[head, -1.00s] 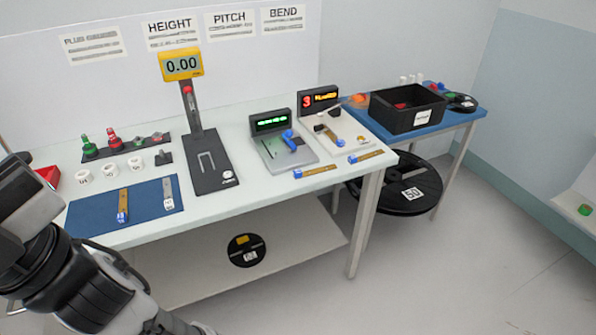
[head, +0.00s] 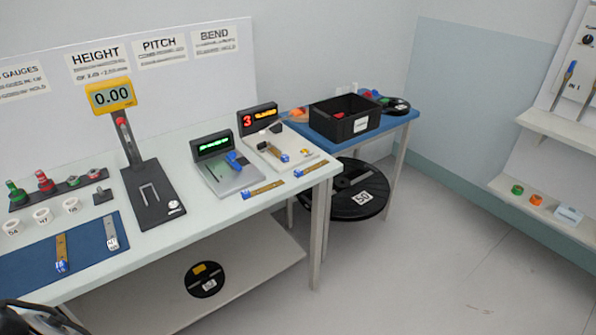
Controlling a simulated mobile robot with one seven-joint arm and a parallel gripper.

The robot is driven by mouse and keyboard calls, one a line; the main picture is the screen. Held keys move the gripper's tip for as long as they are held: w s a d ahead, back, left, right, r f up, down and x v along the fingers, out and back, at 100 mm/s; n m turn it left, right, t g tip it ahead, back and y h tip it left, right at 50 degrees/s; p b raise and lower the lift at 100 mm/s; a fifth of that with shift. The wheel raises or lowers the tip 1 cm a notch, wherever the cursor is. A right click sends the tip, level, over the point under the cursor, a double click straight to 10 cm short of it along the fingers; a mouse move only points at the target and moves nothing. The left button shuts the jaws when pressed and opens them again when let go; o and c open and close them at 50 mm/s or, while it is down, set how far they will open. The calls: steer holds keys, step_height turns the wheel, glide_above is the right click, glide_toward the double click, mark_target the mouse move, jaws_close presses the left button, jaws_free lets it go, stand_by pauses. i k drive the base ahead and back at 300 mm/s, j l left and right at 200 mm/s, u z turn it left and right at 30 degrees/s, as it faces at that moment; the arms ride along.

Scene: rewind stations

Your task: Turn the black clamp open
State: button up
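The bend station (head: 290,150) is a pale plate at the right end of the white table, with a dark display reading a red 3 and orange text. A small black part (head: 276,128) on it, just below the display, may be the black clamp; it is too small to tell whether it is turned open or shut. A strip with a blue end (head: 284,157) lies on this station.
The pitch station (head: 228,176) with a blue part and the height gauge (head: 150,195) reading 0.00 stand to the left. Two strips (head: 262,190) lie along the front edge. A black bin (head: 345,118) stands on the blue side table. The floor at right is clear.

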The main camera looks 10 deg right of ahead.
mark_target(262, 147)
steer(key=i+j+z, duration=0.1)
steer(key=i+j, duration=0.2)
steer(key=i, duration=0.3)
steer(key=i+j+z, duration=0.1)
steer(key=i+j, duration=0.3)
steer(key=i, duration=0.15)
